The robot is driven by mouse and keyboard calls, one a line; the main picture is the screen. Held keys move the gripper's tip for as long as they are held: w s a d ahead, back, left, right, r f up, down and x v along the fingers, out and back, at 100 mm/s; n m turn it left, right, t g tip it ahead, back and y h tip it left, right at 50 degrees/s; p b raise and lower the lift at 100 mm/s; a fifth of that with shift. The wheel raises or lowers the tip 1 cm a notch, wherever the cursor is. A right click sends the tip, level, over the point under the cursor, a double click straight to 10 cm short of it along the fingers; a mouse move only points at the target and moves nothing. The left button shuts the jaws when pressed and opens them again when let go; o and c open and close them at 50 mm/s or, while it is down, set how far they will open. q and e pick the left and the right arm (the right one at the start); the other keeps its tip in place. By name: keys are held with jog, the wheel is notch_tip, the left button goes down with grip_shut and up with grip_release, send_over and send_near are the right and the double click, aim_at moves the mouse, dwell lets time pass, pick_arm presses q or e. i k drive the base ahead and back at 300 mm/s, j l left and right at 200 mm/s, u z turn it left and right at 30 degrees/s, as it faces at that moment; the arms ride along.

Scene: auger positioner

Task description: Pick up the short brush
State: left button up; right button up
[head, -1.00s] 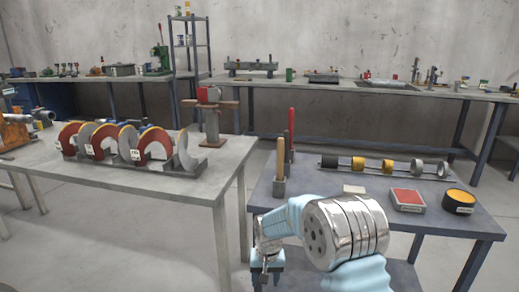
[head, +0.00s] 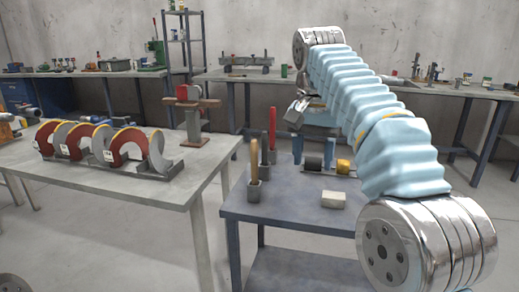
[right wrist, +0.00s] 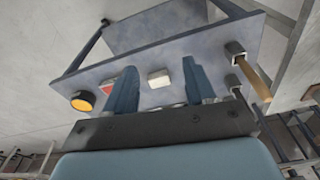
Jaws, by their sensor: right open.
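Upright handles stand in small grey holders at the left side of the blue-grey side table (head: 290,212). One is a tan wooden handle (head: 254,160), one a dark handle (head: 265,148), one a taller red handle (head: 272,125). Their bristles are hidden, and I cannot tell which is the short brush. The tan handle also shows in the right wrist view (right wrist: 254,78), right of the fingers. My right gripper (head: 313,152) is open and empty, its blue fingers apart, right of the handles. In the right wrist view, its fingers (right wrist: 161,88) frame the tabletop. My left gripper is out of view.
A pale block (head: 333,200) lies on the table right of the holders. A bench with curved discs (head: 75,140) stands left.

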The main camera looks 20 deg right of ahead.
aim_at(265, 138)
jog(key=i, duration=1.2)
